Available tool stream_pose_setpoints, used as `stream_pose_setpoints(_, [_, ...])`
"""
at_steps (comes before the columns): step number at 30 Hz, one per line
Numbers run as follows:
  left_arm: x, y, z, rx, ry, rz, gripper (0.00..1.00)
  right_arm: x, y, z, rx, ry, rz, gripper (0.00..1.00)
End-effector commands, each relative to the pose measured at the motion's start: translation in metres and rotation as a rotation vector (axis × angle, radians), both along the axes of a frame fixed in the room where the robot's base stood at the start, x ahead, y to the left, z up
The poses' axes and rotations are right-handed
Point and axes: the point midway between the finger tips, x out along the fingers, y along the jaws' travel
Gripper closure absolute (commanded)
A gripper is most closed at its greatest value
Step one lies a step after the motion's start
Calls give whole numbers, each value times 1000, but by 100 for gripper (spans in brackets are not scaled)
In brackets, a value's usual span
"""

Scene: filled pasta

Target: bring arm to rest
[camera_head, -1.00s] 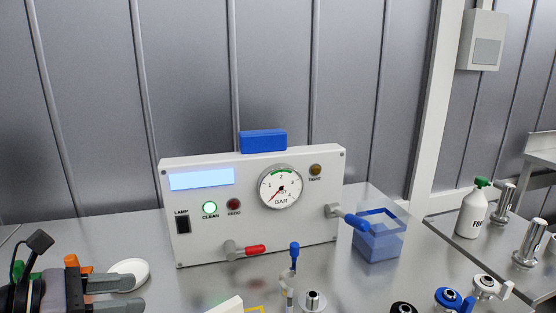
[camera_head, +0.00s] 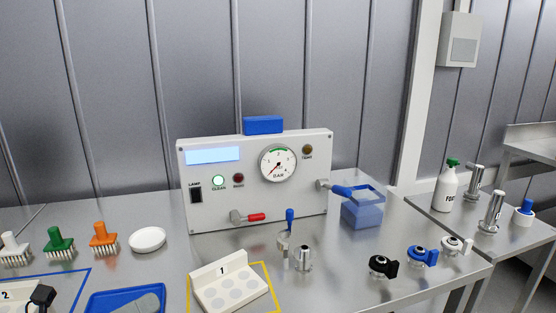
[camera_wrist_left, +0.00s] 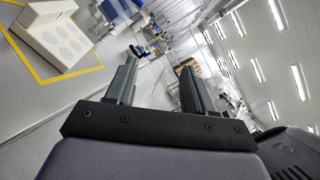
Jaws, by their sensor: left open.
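My left gripper (camera_wrist_left: 160,85) is open and empty in the left wrist view, with its two fingers apart and nothing between them. A white block marked 1 (camera_head: 231,287) with round recesses sits inside a yellow outline on the table. It also shows at the upper left of the left wrist view (camera_wrist_left: 57,35), apart from the fingers. My right gripper is not in view.
A white test panel (camera_head: 258,180) with a gauge stands at the back of the steel table. Brushes (camera_head: 59,243), a white dish (camera_head: 147,240), a blue tray (camera_head: 98,304), a blue clear box (camera_head: 363,208) and several metal fittings (camera_head: 422,257) stand around it.

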Motion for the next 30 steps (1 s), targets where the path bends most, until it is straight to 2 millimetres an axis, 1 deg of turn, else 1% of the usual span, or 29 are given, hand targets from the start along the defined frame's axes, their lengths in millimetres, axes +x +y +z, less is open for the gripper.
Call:
stream_pose_setpoints(1, [-1, 1, -15, -164, 103, 42, 47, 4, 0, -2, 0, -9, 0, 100])
stream_pose_setpoints(2, [0, 4, -22, -259, 161, 71, 47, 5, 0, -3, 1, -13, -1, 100])
stream_pose_setpoints(3, [1, 8, -32, -383, 243, 113, 47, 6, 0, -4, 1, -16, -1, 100])
stream_pose_setpoints(5, [1, 15, -53, -568, 372, 180, 47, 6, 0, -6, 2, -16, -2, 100])
stream_pose_setpoints(6, [1, 21, -70, -687, 462, 229, 47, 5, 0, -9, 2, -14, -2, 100])
stream_pose_setpoints(8, [-2, 28, -98, -858, 599, 308, 47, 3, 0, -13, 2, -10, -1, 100])
stream_pose_setpoints(9, [-6, 32, -119, -966, 690, 362, 47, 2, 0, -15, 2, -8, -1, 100])
stream_pose_setpoints(10, [-10, 34, -136, -1043, 758, 404, 47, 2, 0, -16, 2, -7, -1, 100])
stream_pose_setpoints(11, [-15, 36, -153, -1119, 826, 446, 47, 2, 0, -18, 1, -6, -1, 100])
stream_pose_setpoints(12, [-23, 37, -176, -1214, 917, 503, 47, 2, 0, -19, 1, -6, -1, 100])
stream_pose_setpoints(13, [-30, 36, -193, -1284, 984, 547, 47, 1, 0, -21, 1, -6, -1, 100])
stream_pose_setpoints(14, [-38, 35, -211, -1351, 1051, 591, 47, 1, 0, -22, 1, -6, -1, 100])
stream_pose_setpoints(15, [-50, 32, -233, -1434, 1139, 648, 47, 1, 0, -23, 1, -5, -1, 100])
stream_pose_setpoints(18, [-80, 22, -278, -1604, 1327, 777, 47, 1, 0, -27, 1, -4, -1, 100])
stream_pose_setpoints(21, [-107, 10, -309, -1721, 1469, 875, 47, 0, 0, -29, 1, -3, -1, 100])
stream_pose_setpoints(24, [-123, 1, -325, -1786, 1554, 934, 47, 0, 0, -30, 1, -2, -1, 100])
stream_pose_setpoints(27, [-130, -3, -331, -1813, 1588, 959, 47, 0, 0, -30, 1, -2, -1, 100])
stream_pose_setpoints(30, [-131, -3, -331, -1816, 1593, 962, 47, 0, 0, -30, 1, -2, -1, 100])
